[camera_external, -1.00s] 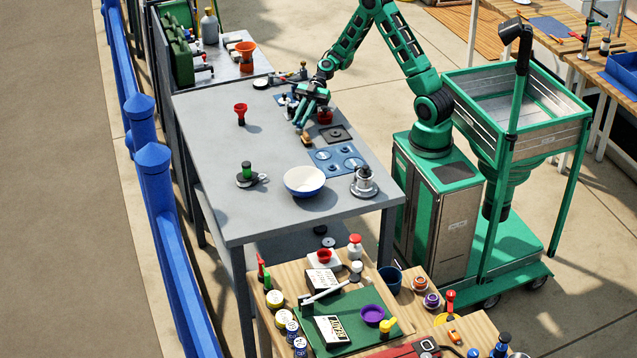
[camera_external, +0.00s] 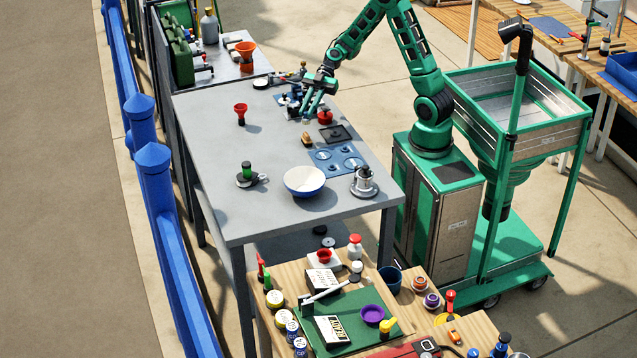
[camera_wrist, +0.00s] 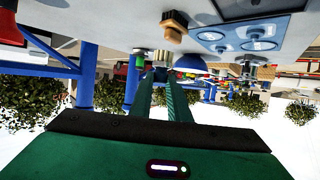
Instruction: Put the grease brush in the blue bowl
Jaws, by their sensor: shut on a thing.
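My gripper (camera_external: 307,114) is low over the far right part of the grey table. In the wrist view my gripper (camera_wrist: 161,72) has its green fingers close together on a small greyish thing (camera_wrist: 161,59). It is too small to tell whether this is the grease brush. A small brown wooden piece (camera_external: 307,139) stands apart from the fingers on the table; it also shows in the wrist view (camera_wrist: 174,25). The blue bowl (camera_external: 304,182), white inside, sits empty nearer the table's front edge. Its blue side shows beyond my fingers in the wrist view (camera_wrist: 190,62).
A dark square plate (camera_external: 338,134) and a blue mat with round pieces (camera_external: 337,158) lie on the right. A red piece (camera_external: 325,118) is beside my gripper. A metal pot (camera_external: 364,182) stands right of the bowl. The table's middle is clear.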

